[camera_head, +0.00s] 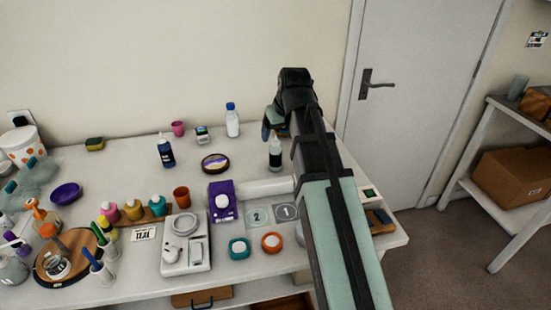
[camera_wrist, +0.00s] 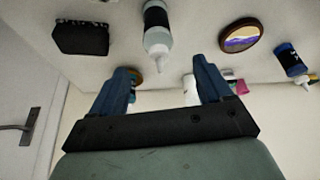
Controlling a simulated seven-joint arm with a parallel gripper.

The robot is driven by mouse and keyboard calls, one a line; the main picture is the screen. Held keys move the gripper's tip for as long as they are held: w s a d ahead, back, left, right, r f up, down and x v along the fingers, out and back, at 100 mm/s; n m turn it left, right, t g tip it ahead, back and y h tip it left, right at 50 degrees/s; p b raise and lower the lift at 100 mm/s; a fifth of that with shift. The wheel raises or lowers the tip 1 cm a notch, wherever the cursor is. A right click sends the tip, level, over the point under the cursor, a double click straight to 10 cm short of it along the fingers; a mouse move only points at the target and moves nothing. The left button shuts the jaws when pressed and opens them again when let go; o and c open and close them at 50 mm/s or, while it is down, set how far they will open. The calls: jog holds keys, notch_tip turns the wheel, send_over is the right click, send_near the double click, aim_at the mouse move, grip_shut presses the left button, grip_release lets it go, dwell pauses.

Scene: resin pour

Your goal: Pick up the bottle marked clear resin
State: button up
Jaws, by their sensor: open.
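A pale, clear-looking squeeze bottle with a dark label and white nozzle stands upright on the table in the head view (camera_head: 275,155), partly beside my arm. It also shows in the wrist view (camera_wrist: 157,30); its label cannot be read. A dark blue bottle with a white nozzle (camera_head: 166,153) stands further left and shows at the right of the wrist view (camera_wrist: 287,58). My gripper (camera_wrist: 163,75) is open and empty. In the wrist view the pale bottle lies beyond the fingertips, in line with the gap. In the head view the fingers are mostly hidden by my arm.
A white bottle with a blue cap (camera_head: 232,122) and a round wood-rimmed disc (camera_head: 215,162) stand left of the pale bottle. A purple box (camera_head: 222,202) and a white roll (camera_head: 265,188) lie in front. The left table is crowded; a door (camera_head: 415,110) is behind.

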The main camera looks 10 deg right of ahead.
aim_at(274, 146)
jog(key=shift+x, duration=4.4)
jog(key=c, duration=1.2)
